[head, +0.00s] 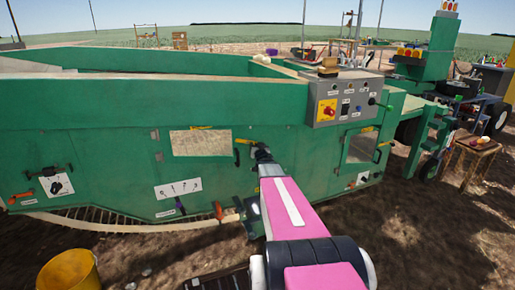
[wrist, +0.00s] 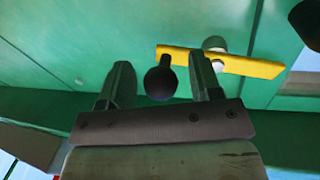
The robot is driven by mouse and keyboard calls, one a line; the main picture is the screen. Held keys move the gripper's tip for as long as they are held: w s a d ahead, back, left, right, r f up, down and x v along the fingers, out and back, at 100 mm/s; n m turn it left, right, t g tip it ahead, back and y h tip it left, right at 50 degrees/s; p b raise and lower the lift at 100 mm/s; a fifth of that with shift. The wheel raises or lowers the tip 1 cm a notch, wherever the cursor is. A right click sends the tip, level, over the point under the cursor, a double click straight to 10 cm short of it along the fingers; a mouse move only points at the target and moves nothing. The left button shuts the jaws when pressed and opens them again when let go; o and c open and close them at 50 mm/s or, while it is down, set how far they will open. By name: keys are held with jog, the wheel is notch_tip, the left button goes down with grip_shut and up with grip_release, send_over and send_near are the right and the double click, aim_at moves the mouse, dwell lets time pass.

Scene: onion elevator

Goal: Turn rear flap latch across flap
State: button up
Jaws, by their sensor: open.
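In the wrist view, a yellow latch bar (wrist: 245,66) lies against a green panel, with a pale round pivot (wrist: 215,44) beside it. A round black knob (wrist: 160,83) on a short stem shows near its left end. My gripper (wrist: 158,72) is open, with one finger on each side of the knob in the picture; the right fingertip overlaps the bar. I cannot tell whether either finger touches. In the head view, my gripper (head: 262,150) is at the green machine's side, beside a yellow latch (head: 245,141). My arm hides part of the panel there.
A grey control box (head: 347,98) with a red button sits above and right of my gripper. A windowed flap (head: 202,142) is to the left, another window (head: 361,147) to the right. A yellow bucket (head: 69,271) and a wooden stool (head: 473,158) stand on the soil.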

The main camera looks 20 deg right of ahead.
jog(key=c, duration=0.9)
jog(key=shift+d+r+n+t, duration=0.15)
jog(key=shift+r+n, duration=0.3)
jog(key=shift+n, duration=0.65)
jog(key=shift+r+n+t, duration=0.25)
jog(key=shift+r+n, duration=0.2)
jog(key=shift+n, duration=0.65)
jog(key=o, duration=0.9)
jog(key=shift+s, duration=0.1)
jog(key=s+a, duration=0.1)
jog(key=s, duration=0.9)
jog(key=shift+s+a+f, duration=0.25)
jog(key=shift+a+f, duration=0.05)
jog(key=shift+f, duration=0.1)
